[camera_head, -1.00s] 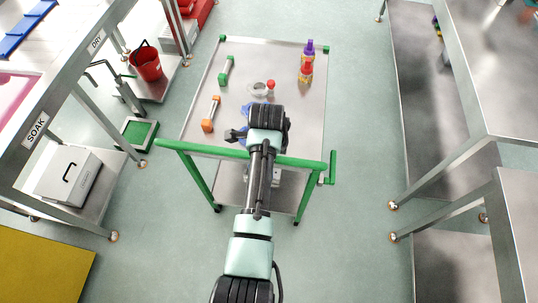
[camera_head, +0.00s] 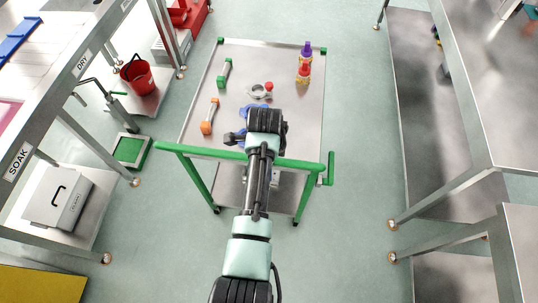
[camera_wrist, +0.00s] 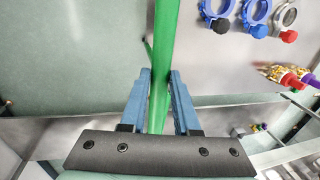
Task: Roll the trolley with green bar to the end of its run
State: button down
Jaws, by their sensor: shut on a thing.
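The trolley (camera_head: 300,125) has a steel top and a green push bar (camera_head: 185,149) across its near end. In the head view my arm reaches over the bar, and my wrist hides where the fingers meet it. In the wrist view the green bar (camera_wrist: 164,50) runs between the two blue fingers of my gripper (camera_wrist: 158,95), which is shut on it. On the trolley top are an orange-ended clamp (camera_head: 209,116), a green-ended one (camera_head: 224,73), a ring with a red knob (camera_head: 260,91), blue rings partly hidden by my wrist, and bottles with purple and red caps (camera_head: 305,63).
A bench marked SOAK and DRY (camera_head: 50,100) stands on the left, with a red bucket (camera_head: 137,76), a green-topped floor pedal (camera_head: 130,150) and a grey box (camera_head: 58,197). Steel benches (camera_head: 425,120) line the right. Clear floor (camera_head: 355,130) lies between trolley and right benches.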

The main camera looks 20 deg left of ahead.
jog(key=c, duration=0.7)
grip_release()
jog(key=shift+o, duration=0.2)
jog(key=shift+r, duration=0.15)
notch_tip(320, 180, up, 12)
jog(key=s+b, duration=0.1)
jog(key=s, duration=0.1)
jog(key=shift+s+d+r+b, duration=0.25)
jog(key=shift+s+d+b, duration=0.05)
jog(key=shift+d, duration=0.05)
